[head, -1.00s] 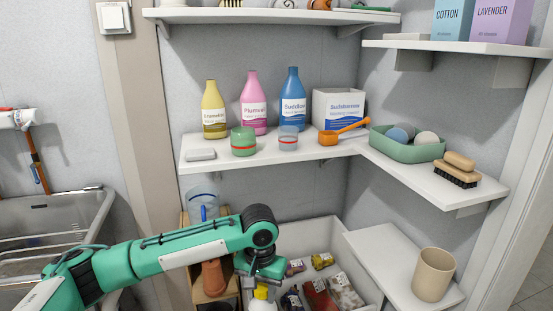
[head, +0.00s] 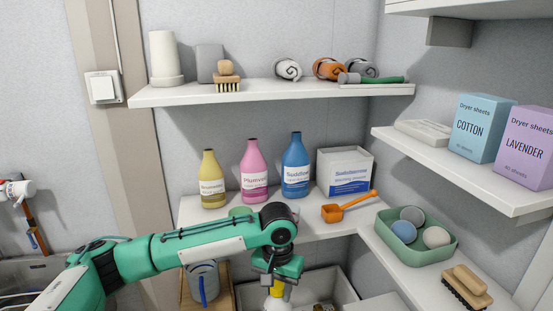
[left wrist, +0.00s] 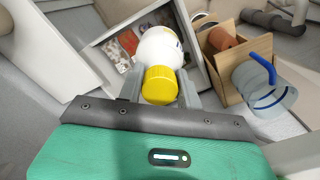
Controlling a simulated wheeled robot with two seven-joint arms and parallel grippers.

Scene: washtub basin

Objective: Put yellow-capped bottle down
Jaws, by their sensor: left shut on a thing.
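The yellow-capped bottle has a white body and a yellow cap (head: 277,289). It hangs at the bottom edge of the head view, partly cut off. My left gripper (head: 276,279) is shut on it near the cap. In the left wrist view, the yellow cap (left wrist: 160,84) sits between the fingers and the white body (left wrist: 160,46) extends away from it. In the head view, my left gripper is in front of the middle shelf (head: 335,221), with the low bin (head: 340,285) behind it. My right gripper does not show.
Yellow (head: 212,180), pink (head: 254,172) and blue (head: 295,166) bottles stand on the middle shelf beside a detergent box (head: 344,172) and an orange scoop (head: 345,208). A green tray (head: 413,250) holds balls at right. A wooden crate (left wrist: 226,66) stands near the held bottle.

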